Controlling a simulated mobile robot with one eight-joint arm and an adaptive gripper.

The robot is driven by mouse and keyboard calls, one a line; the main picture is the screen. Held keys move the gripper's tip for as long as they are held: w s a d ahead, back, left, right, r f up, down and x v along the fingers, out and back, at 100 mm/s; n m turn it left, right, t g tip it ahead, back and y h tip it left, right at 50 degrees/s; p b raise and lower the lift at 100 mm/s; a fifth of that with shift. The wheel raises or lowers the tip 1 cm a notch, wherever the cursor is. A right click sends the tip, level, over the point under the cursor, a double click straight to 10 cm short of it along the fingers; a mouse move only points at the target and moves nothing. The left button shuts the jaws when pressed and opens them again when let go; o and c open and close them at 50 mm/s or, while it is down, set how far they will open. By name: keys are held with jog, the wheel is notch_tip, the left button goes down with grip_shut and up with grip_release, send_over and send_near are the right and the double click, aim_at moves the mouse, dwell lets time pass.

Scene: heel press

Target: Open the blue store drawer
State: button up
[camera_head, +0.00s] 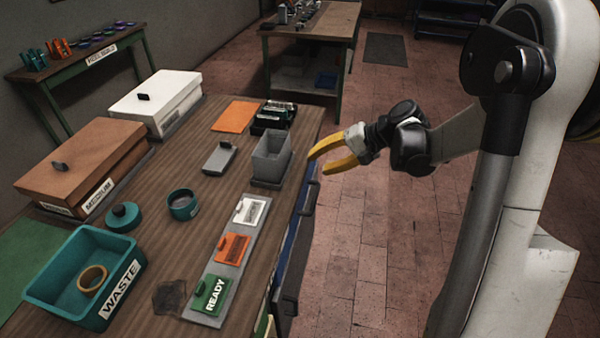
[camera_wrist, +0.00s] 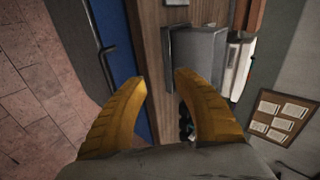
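The blue drawer front (camera_head: 293,243) shows as a narrow strip on the right side of the wooden workbench, seen edge-on. In the wrist view its blue face (camera_wrist: 122,55) runs down left of the bench top, with a dark handle (camera_wrist: 101,32) at its left. The drawer looks shut, though the steep angle makes this hard to judge. My gripper (camera_head: 317,162) is open and empty beside the bench's right edge, near the grey bin. Its two yellow fingers (camera_wrist: 160,79) are spread apart in the wrist view, and the handle lies outside them, to the left.
The bench top (camera_head: 190,235) holds a grey bin (camera_head: 270,158) close to my gripper, a teal waste tray (camera_head: 50,270), a brown box (camera_head: 85,165) and a white box (camera_head: 155,100). A second table (camera_head: 310,28) stands behind. The brick floor (camera_head: 370,235) right of the bench is clear.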

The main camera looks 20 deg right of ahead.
jog(key=w+d+f+t+y+b, duration=0.1)
jog(key=w+d+f+y+b, duration=0.15)
jog(key=d+f, duration=0.55)
jog(key=t+y, duration=0.1)
jog(key=y, duration=0.2)
send_near(316, 195)
jog(key=shift+m, duration=0.3)
jog(key=b+x, duration=0.1)
jog(key=x, duration=0.2)
jog(key=b+x, duration=0.1)
jog(key=x, duration=0.3)
jog(key=b+x, duration=0.1)
jog(key=x, duration=0.2)
jog(key=shift+a+f+b, duration=0.1)
jog(key=shift+f+b, duration=0.25)
jog(key=shift+f, duration=0.05)
grip_shut()
